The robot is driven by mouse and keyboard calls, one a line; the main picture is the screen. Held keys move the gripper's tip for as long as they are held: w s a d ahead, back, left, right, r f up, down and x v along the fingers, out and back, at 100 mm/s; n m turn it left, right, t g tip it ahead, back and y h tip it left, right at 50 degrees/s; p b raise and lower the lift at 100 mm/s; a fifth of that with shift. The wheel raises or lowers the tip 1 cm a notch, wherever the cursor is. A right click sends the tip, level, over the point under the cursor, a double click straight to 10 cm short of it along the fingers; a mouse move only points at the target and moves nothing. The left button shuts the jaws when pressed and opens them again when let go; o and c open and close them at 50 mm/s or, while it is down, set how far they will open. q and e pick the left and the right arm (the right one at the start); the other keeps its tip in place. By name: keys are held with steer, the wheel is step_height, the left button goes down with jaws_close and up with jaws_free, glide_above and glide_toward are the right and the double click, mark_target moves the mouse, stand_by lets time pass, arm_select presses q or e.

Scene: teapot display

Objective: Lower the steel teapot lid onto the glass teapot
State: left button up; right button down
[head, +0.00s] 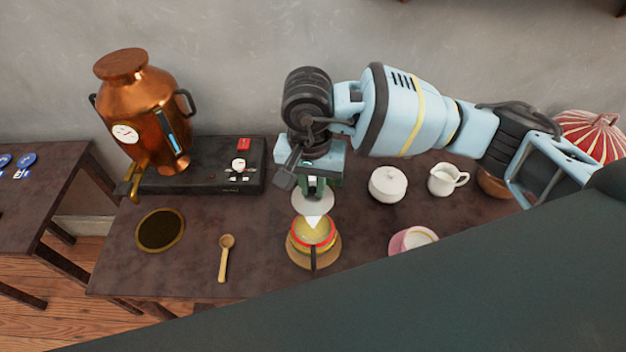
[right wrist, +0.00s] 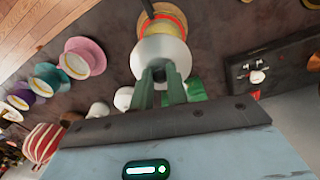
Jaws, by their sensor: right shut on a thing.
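The steel teapot lid, a pale grey disc, is held in my right gripper (head: 315,187); in the head view the lid (head: 308,201) shows just below the fingers. In the right wrist view the lid (right wrist: 163,48) lies at the tips of my green fingers (right wrist: 164,72), which are shut on it. The glass teapot (head: 311,232), with yellow contents and a red band, stands on a round wooden trivet (head: 332,257), nearer the front edge than the lid. In the right wrist view the lid partly hides the teapot (right wrist: 165,20). The height gap is hard to tell. My left gripper is not in view.
A white lidded pot (head: 388,186), a small white jug (head: 446,180) and a pink cup (head: 410,240) stand right of the teapot. A wooden spoon (head: 224,258) and a round dark mat (head: 160,230) lie left. A copper urn (head: 145,105) stands at the back left.

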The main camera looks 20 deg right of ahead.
mark_target(312, 195)
steer(key=shift+f+b, duration=0.65)
steer(key=shift+f, duration=1.5)
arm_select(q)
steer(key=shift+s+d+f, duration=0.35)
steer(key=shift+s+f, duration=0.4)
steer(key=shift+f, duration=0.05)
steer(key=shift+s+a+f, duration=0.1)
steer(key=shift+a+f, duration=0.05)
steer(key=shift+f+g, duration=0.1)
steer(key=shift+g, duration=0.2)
arm_select(e)
steer(key=shift+f, duration=0.15)
steer(key=shift+f, duration=0.3)
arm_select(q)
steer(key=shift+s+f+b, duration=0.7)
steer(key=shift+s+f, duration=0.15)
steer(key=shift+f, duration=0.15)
arm_select(e)
steer(key=shift+f, duration=1.05)
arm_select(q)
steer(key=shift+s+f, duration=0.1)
arm_select(e)
steer(key=shift+f, duration=0.1)
